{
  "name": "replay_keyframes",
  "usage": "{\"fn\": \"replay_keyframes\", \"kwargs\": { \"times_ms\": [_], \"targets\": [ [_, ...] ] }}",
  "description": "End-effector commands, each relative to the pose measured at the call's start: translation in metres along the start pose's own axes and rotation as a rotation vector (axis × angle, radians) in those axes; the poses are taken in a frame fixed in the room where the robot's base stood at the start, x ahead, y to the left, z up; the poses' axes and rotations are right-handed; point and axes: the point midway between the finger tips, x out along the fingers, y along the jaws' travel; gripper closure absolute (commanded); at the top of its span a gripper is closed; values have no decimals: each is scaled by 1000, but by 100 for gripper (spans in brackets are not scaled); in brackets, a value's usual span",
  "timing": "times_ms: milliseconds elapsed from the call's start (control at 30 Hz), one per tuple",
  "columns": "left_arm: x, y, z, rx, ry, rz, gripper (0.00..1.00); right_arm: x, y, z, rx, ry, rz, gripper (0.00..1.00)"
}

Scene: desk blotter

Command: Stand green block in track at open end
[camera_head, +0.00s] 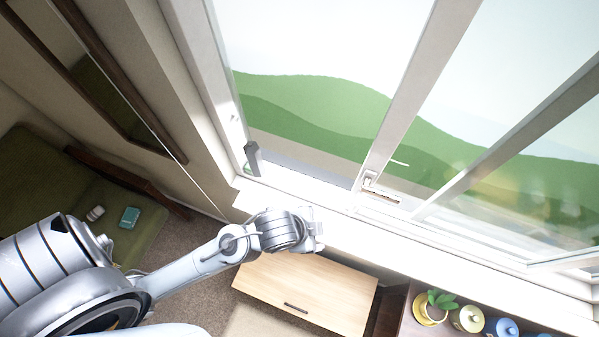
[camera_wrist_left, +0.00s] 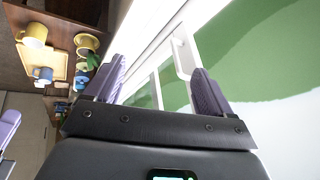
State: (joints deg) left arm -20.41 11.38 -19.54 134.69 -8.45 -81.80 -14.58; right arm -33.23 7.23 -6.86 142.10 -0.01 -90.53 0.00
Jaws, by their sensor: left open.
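My left gripper (camera_head: 318,230) is just in front of the white window sill, above a light wooden cabinet. In the left wrist view its two purple-padded fingers (camera_wrist_left: 157,68) are apart with nothing between them. The sliding window's white bottom track (camera_head: 300,190) runs along the sill. A dark grey upright piece (camera_head: 252,158) is at the window's left end; I cannot tell what it is. A small teal-green block-like item (camera_head: 130,217) lies on the olive cushion at the left; I cannot tell whether it is the green block.
The light wooden cabinet (camera_head: 305,290) stands below the sill. A potted plant (camera_head: 432,306) and several canisters stand on a shelf at the lower right. A white window latch (camera_head: 380,190) is on the pane frame. A yellow mug (camera_wrist_left: 34,34) shows in the wrist view.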

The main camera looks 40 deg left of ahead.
Motion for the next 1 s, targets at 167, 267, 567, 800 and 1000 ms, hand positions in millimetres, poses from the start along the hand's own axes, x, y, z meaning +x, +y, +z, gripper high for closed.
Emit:
{"fn": "replay_keyframes", "kwargs": {
  "times_ms": [167, 267, 567, 800, 1000],
  "targets": [
    [-24, -15, 75, -430, -160, -21, 17, 0, 0, 0, -1, 0, 0, 57],
    [-33, -18, 97, -552, -208, -35, 17, 0, 0, 0, 0, 0, 0, 57],
    [-38, -19, 109, -620, -235, -45, 17, 0, -2, 0, 5, 1, -5, 57],
    [-38, -19, 108, -617, -234, -45, 17, 0, -2, 0, 9, 1, -8, 57],
    [-38, -19, 108, -615, -233, -45, 17, 0, -2, 0, 9, 1, -8, 57]
  ]
}}
